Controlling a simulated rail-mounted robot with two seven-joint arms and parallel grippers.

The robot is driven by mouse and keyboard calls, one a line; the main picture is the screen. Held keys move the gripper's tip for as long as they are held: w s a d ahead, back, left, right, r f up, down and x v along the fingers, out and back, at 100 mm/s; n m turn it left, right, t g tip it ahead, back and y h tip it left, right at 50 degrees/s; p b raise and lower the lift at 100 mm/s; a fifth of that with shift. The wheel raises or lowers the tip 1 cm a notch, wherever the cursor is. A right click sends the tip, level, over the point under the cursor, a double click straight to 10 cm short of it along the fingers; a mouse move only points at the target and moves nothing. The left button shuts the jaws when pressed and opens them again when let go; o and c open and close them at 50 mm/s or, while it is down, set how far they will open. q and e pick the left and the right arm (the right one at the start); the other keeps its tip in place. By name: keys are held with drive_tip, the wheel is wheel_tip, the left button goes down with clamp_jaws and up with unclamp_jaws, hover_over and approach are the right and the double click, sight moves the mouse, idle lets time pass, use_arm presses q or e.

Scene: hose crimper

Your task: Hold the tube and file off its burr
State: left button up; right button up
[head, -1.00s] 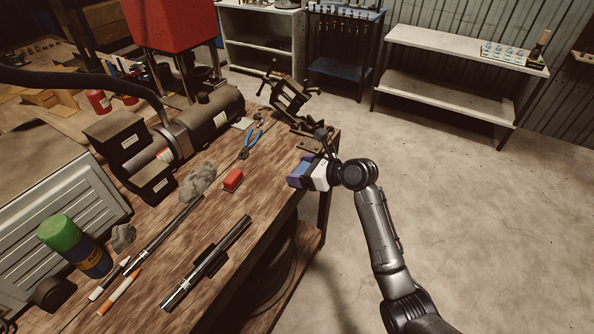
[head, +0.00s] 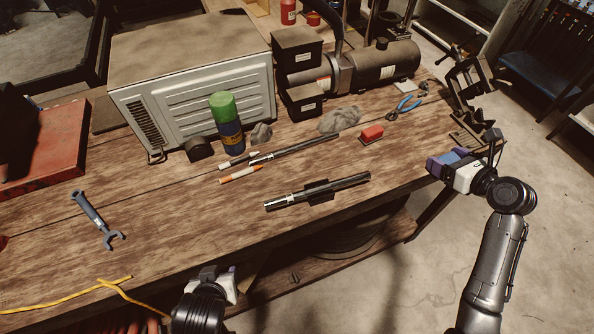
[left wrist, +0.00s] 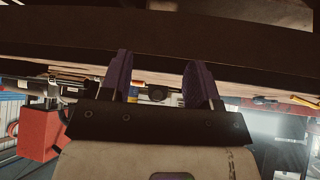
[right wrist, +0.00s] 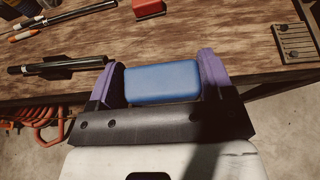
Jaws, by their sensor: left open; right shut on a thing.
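My right gripper (head: 437,166) is at the bench's right front edge, shut on a blue rounded block (right wrist: 162,82). My left gripper (head: 222,274) is low at the front edge, partly hidden by its wrist. In the left wrist view its fingers (left wrist: 158,78) are apart and empty.
A vise-like fixture (head: 470,85) stands at the right corner. A red block (head: 371,134), blue pliers (head: 406,103), grey rags, a green-capped can (head: 226,122) and a grey metal box (head: 195,95) occupy the bench. A wrench (head: 97,220) lies left. The bench's front left is mostly clear.

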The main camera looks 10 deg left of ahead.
use_arm(q)
drive_tip(key=w+d+r+m+t, duration=0.2)
drive_tip(key=w+r+m+t, duration=0.1)
drive_tip(key=w+r+t, duration=0.65)
drive_tip(key=w+d+r+m+t, duration=0.35)
drive_tip(key=w+r+t, duration=0.2)
drive_tip(key=r, duration=0.65)
drive_tip(key=s+d+r+m+g+h, duration=0.1)
drive_tip(key=d+r+m+g+h, duration=0.45)
drive_tip(key=m+h, duration=0.8)
drive_tip(key=s+d+r+m+g+h, duration=0.1)
drive_tip(key=d+r+m+g+h, duration=0.2)
drive_tip(key=d+m+h, duration=0.95)
drive_tip(key=m+g+y, duration=1.1)
drive_tip(key=m+y, duration=0.9)
approach(296, 194)
drive_tip(key=x, duration=0.9)
drive_tip(key=shift+d+f, duration=0.15)
drive_tip(key=shift+f, duration=0.15)
